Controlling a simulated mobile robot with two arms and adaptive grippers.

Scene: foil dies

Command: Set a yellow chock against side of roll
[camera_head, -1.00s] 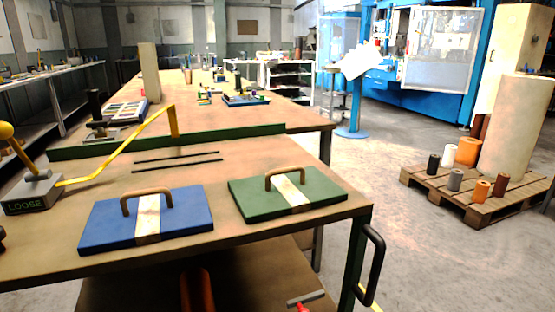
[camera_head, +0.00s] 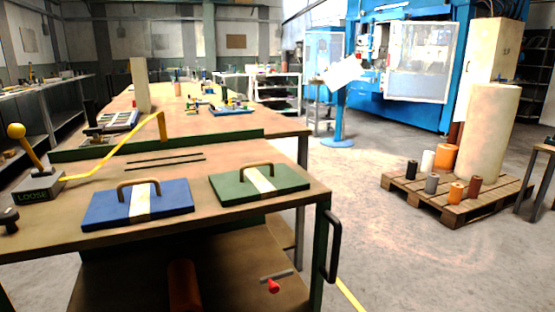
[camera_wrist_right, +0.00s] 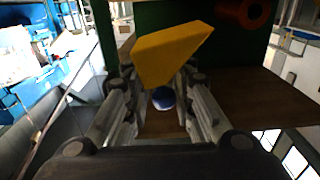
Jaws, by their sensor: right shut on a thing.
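My right gripper (camera_wrist_right: 165,92) is shut on a yellow wedge-shaped chock (camera_wrist_right: 172,52) in the right wrist view. The chock sticks out beyond the fingertips. A dark orange-red roll end (camera_wrist_right: 243,12) with a dark centre shows at the top right of that view, apart from the chock. In the head view an orange-brown roll (camera_head: 184,285) lies on the bench's lower shelf, cut off by the bottom edge. I cannot tell if both are the same roll. Neither gripper shows in the head view.
The bench top (camera_head: 70,240) holds a blue board (camera_head: 105,210), a green board (camera_head: 230,187) and a lever base marked LOOSE (camera_head: 38,187). A black handle (camera_head: 333,245) juts from the bench's right end. A pallet (camera_head: 440,200) with several rolls stands right; floor between is free.

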